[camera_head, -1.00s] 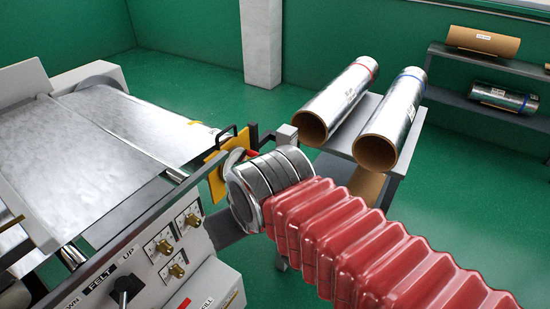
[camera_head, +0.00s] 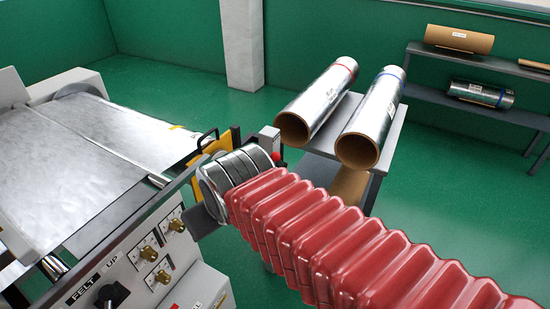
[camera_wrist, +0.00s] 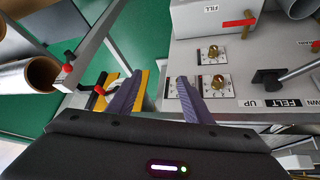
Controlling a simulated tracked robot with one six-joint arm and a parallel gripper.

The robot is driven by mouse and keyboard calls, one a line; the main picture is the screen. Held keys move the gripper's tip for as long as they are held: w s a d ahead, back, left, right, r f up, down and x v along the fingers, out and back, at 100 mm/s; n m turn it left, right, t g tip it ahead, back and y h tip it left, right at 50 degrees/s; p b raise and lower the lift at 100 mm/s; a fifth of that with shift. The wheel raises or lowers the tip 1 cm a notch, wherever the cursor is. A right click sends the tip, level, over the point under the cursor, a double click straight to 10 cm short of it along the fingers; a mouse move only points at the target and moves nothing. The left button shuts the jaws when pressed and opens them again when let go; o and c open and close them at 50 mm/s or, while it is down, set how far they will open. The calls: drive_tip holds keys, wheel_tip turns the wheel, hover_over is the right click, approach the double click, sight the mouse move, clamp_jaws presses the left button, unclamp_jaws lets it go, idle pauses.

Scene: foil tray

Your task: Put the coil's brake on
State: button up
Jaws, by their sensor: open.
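No part is labelled as the coil's brake in these frames. A red knob (camera_wrist: 68,68) sits on a grey post at left in the wrist view; a red knob (camera_head: 276,156) also shows just beyond my wrist in the head view. A second red piece (camera_wrist: 99,89) lies by the yellow plate (camera_wrist: 142,88), left of my left finger. My gripper (camera_wrist: 159,78) is open and empty, its fingers over the machine's side edge. In the head view my wrist and red sleeve hide the fingers. A foil sheet (camera_head: 90,135) lies across the machine.
Two foil rolls (camera_head: 375,115) lie on a grey stand. A shelf (camera_head: 470,70) stands at the back right. Green floor is clear beyond the machine.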

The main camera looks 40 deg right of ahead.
drive_tip(key=w+d+f+t+h, duration=0.2)
drive_tip(key=w+d+f+h, duration=0.1)
drive_tip(key=w+d, duration=0.75)
drive_tip(key=t, duration=0.9)
approach(278, 160)
drive_tip(key=v, duration=0.2)
drive_tip(key=shift+a+h, duration=0.15)
drive_tip(key=shift+h, duration=0.15)
drive_tip(key=x, duration=1.4)
drive_tip(key=shift+a, duration=0.1)
drive_tip(key=shift+c, duration=0.4)
drive_tip(key=shift+s, duration=0.1)
clamp_jaws()
